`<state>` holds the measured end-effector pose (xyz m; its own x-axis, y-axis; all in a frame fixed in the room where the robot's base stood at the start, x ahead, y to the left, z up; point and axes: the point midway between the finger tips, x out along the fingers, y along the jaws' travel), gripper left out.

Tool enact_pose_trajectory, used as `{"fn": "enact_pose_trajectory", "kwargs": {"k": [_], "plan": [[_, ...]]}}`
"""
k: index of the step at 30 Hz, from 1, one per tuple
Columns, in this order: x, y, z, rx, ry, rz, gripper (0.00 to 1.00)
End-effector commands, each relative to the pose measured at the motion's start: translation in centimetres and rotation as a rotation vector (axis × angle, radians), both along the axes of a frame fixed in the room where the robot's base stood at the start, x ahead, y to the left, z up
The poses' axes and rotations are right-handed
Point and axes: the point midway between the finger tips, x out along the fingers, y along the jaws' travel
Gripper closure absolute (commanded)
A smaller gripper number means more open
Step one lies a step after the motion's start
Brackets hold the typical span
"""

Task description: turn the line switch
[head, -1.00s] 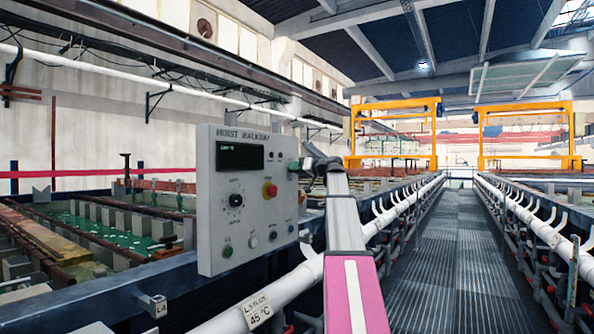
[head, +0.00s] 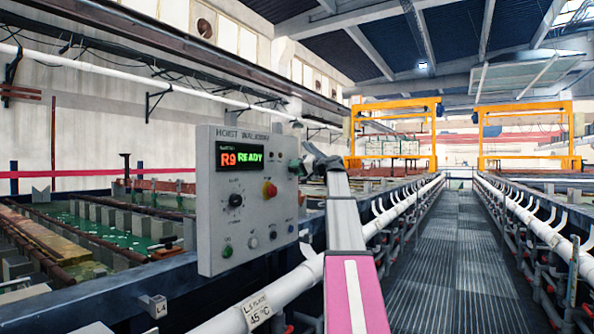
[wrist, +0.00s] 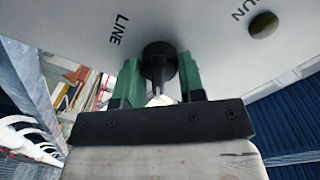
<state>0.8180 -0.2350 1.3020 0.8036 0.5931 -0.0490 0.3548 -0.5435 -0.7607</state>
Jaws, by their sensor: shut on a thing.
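The line switch is a round black knob (wrist: 158,50) beside the printed word LINE on a pale panel in the wrist view. My gripper (wrist: 158,74) has green fingers, one on each side of the knob, and is shut on it. In the head view my gripper (head: 296,166) is at the right edge of the grey control box (head: 210,190), with my arm reaching in from below. The switch itself cannot be made out there. The box's display (head: 242,157) reads R9 in red and READY in green.
The box front carries a black dial (head: 235,200), a red button (head: 269,190) and several small buttons. A round button (wrist: 263,25) sits near the switch. Tanks (head: 100,236) lie to the left. A white pipe (head: 296,285) runs below. The grated walkway (head: 450,260) is clear.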

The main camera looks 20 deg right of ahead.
Motion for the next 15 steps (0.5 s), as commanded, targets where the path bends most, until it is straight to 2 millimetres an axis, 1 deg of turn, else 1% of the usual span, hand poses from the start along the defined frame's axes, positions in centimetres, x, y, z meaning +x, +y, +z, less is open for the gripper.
{"fn": "enact_pose_trajectory", "kwargs": {"k": [8, 9, 10, 11, 15], "plan": [[0.0, -0.04, -0.05, 0.001, 0.002, -0.001, 0.87], [0.0, -0.04, -0.05, 0.0, 0.001, -0.001, 0.54], [0.0, -0.04, -0.05, 0.0, 0.001, -0.001, 0.44], [0.0, -0.03, -0.04, 0.0, 0.001, -0.001, 0.38], [0.0, -0.02, -0.02, 0.001, 0.001, -0.001, 0.38]]}}
